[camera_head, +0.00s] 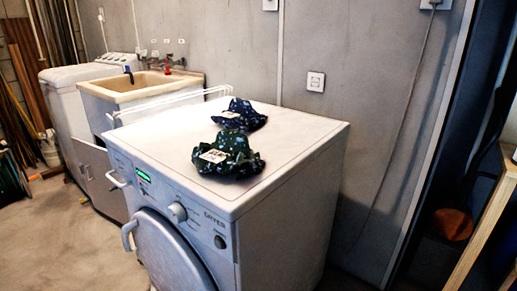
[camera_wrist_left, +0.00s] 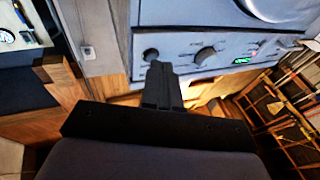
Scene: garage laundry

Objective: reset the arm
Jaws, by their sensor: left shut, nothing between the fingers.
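My left gripper (camera_wrist_left: 162,86) shows in the left wrist view with its dark fingers together and nothing held between them. It is in front of a white appliance panel with knobs and a green display (camera_wrist_left: 241,60); I cannot tell whether it touches the panel. Neither of my grippers shows in the head view. There, the white dryer (camera_head: 300,140) stands with its round door (camera_head: 168,258) in front. I cannot tell whether that door is fully shut. My right gripper is in neither view.
Two dark patterned cloth items lie on the dryer top, one in front (camera_head: 236,160) and one behind (camera_head: 245,112). A sink (camera_head: 135,85) and a white machine (camera_head: 85,75) stand to the left. A wooden frame (camera_head: 490,215) is at the right. Floor shows at the lower left.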

